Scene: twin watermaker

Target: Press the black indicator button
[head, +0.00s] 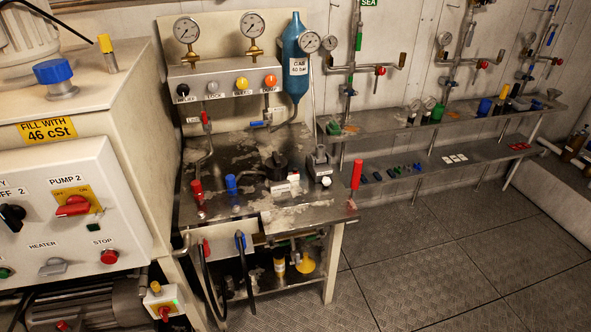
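A small round black button (183,90) is at the left end of a row of indicators on a grey panel (225,72) above the metal workbench. A white or grey indicator (212,86), a yellow one (241,83) and an orange one (270,80) follow to its right. Small labels sit under them, too small to read surely. Nothing covers the black button. Neither of my grippers is in view.
Two gauges (187,30) stand above the panel, with a blue cylinder (295,60) to the right. The bench (240,150) carries valves and levers below the panel. A pump cabinet (60,200) fills the left. The floor (440,260) at right is clear.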

